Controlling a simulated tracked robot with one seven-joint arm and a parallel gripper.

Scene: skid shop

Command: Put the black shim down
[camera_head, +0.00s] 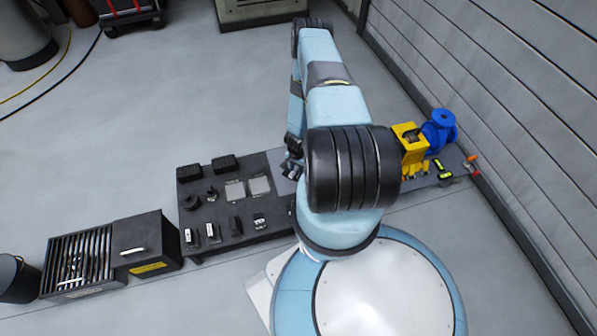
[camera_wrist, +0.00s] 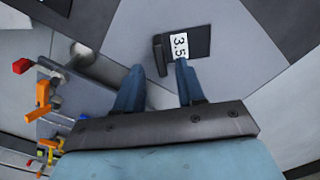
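The black shim (camera_wrist: 200,40) carries a white label reading 3.5 and has a dark upright tab along its left side. In the wrist view it lies beyond my fingertips and appears flat against a grey surface. My gripper (camera_wrist: 160,66) has its two blue fingers spread apart, one on each side of the tab, with a gap showing. The right fingertip overlaps the label's lower edge in the picture. In the head view my gripper (camera_head: 292,160) is partly hidden by my arm, and I cannot make out the shim there.
A dark bench (camera_head: 215,235) holds several black blocks, small labelled parts and two grey plates (camera_head: 259,186). A yellow part (camera_head: 408,143) and a blue valve (camera_head: 439,130) stand to the right near the wall. A slatted crate (camera_head: 75,262) and a black box (camera_head: 145,243) stand left.

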